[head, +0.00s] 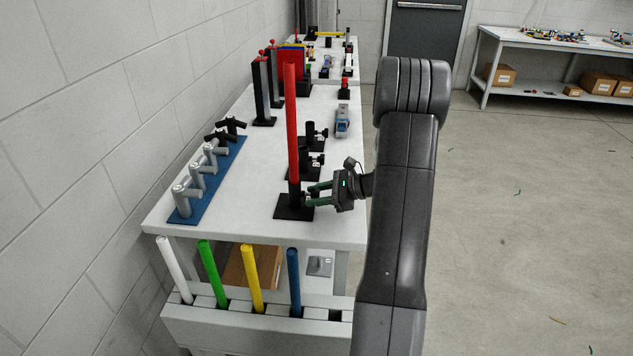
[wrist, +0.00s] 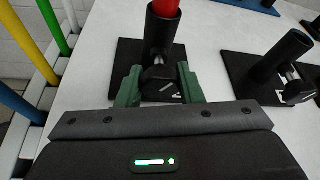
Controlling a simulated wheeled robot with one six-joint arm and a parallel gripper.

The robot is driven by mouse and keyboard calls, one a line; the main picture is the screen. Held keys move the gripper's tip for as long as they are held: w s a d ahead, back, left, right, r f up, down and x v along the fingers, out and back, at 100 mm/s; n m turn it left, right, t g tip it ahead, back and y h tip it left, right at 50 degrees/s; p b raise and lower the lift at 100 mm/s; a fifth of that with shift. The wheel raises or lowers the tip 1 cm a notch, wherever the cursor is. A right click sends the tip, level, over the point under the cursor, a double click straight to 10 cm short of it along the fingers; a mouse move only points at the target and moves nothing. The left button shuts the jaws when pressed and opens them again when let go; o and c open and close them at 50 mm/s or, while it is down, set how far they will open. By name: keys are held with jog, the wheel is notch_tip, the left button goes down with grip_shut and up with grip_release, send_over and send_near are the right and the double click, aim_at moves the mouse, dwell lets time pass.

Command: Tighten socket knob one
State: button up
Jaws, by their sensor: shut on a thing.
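A tall red rod (head: 291,120) stands upright in the nearest black socket (head: 292,208) on the white table. The rod's lower end also shows in the wrist view (wrist: 166,7). My gripper (head: 310,194) reaches in from the right at knob height. In the wrist view its green jaws (wrist: 158,86) are shut on the knob, one at each side. In the head view the knob is mostly hidden by the jaws.
Two more black sockets with knobs (head: 305,166) (head: 314,138) stand behind, both empty. A blue base with grey clamp-like fixtures (head: 201,185) lies at left. White, green, yellow and blue rods (head: 254,280) lean in a rack below the table's front edge.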

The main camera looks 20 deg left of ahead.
jog(key=m+g+p, duration=0.1)
jog(key=m+p, duration=0.1)
jog(key=p, duration=0.1)
jog(key=m+g+p, duration=0.2)
jog(key=p, duration=0.1)
jog(key=shift+r+h+p, duration=0.2)
jog(key=shift+h+p, duration=0.1)
jog(key=shift+p, duration=0.1)
jog(key=m+g+p, duration=0.1)
jog(key=m, duration=0.1)
jog(key=m+g+p, duration=0.1)
jog(key=m, duration=0.1)
jog(key=shift+f+g+p, duration=0.15)
jog(key=shift+g+p, duration=0.15)
jog(key=shift+p, duration=0.05)
jog(key=o, duration=0.7)
jog(key=b+v, duration=0.3)
jog(key=v, duration=1)
jog(key=shift+w+d, duration=0.25)
jog(key=shift+d, duration=0.1)
